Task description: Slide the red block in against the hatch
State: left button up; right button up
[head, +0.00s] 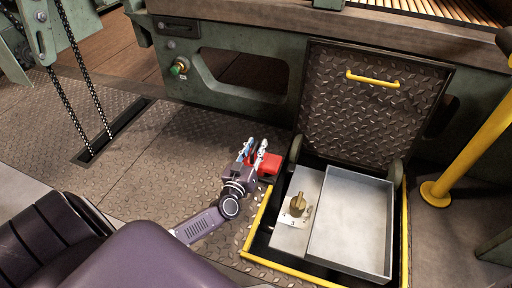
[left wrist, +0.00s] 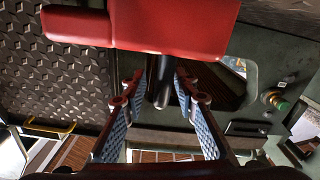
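The red block (head: 269,163) is at the left edge of the floor opening, close to the hinge side of the hatch. The hatch (head: 372,105) is a dark tread-plate lid with a yellow handle, standing raised and leaning back. My left gripper (head: 256,153) is at the block and partly covers it. In the left wrist view the red block (left wrist: 140,28) fills the top, with a dark peg (left wrist: 160,82) below it. The peg lies between the spread fingertips of my left gripper (left wrist: 158,85), with a visible gap each side. My right gripper is out of view.
The floor opening has a yellow rim (head: 257,222) and holds a metal tray (head: 350,220) and a brass knob (head: 297,203). A yellow post (head: 470,145) stands at right. Chains (head: 82,70) hang at left. Tread-plate floor (head: 150,165) left of the block is clear.

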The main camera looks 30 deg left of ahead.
aim_at(267, 158)
pick_arm(q)
grip_shut()
jog(key=d+p, duration=0.1)
jog(key=d, duration=0.1)
jog(key=d+p, duration=0.1)
jog(key=shift+w+d+r, duration=0.1)
jog(key=shift+w+d, duration=0.25)
jog(key=shift+w, duration=0.05)
jog(key=shift+d, duration=0.25)
grip_release()
jog(key=shift+d, duration=0.15)
jog(key=shift+a, duration=0.2)
